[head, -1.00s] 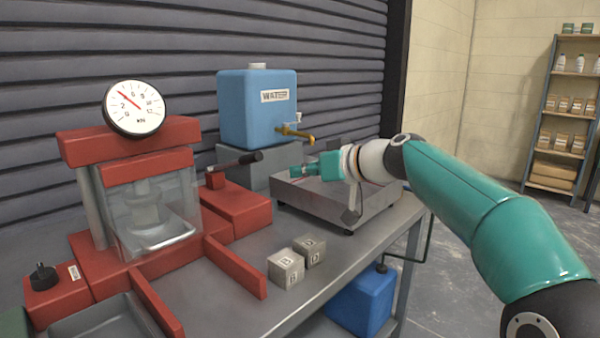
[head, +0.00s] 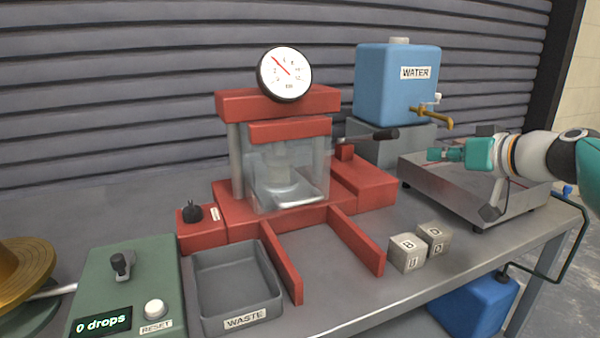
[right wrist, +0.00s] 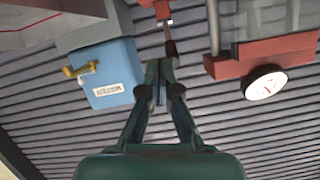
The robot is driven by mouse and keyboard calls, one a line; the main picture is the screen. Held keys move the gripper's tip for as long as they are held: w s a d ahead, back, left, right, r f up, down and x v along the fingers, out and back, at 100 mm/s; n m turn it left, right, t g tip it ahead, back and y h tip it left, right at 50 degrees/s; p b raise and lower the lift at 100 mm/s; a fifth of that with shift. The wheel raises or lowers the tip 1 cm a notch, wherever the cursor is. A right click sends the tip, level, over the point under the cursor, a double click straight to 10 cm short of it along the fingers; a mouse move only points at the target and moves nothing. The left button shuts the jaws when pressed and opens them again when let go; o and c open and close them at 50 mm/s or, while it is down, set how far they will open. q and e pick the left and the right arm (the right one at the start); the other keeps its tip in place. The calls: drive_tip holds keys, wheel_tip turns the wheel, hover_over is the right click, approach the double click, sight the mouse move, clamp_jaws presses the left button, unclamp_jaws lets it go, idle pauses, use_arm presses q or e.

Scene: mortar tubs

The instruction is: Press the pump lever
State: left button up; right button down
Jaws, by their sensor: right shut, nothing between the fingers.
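The red press (head: 240,210) stands in the middle of the bench, with a round gauge (head: 284,74) on top and a clear guard in front. The pump lever (head: 370,136) has a black grip and sticks out to the right from the red pump block (head: 362,182). My right gripper (head: 440,155) is shut and empty, just right of the lever's grip in the head view, above the grey tray. In the right wrist view the shut fingers (right wrist: 158,75) point toward the lever (right wrist: 170,48); I cannot tell whether they touch it. My left gripper is not in view.
The blue water tank (head: 392,85) with a brass tap stands behind the lever. Two grey cubes (head: 407,253), marked B and D, sit right of the press rails. A waste tray (head: 272,305) and a green control box (head: 90,280) stand at the front left.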

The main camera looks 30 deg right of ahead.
drive_tip(key=shift+d, duration=0.1)
drive_tip(key=w+a+r+n+g+p, duration=0.1)
drive_tip(key=w+r+n+p, duration=0.1)
drive_tip(key=r+p, duration=0.4)
drive_tip(key=w+a+r+n+g+h+p, duration=0.1)
drive_tip(key=w+r+p, duration=0.3)
drive_tip(key=p, duration=0.9)
wheel_tip(320, 180, up, 3)
drive_tip(key=shift+w+a+f+n+g+p, duration=0.1)
drive_tip(key=shift+w+a+n+g+p, duration=0.1)
drive_tip(key=shift+a+n+g+p, duration=0.3)
drive_tip(key=shift+w+a, duration=0.1)
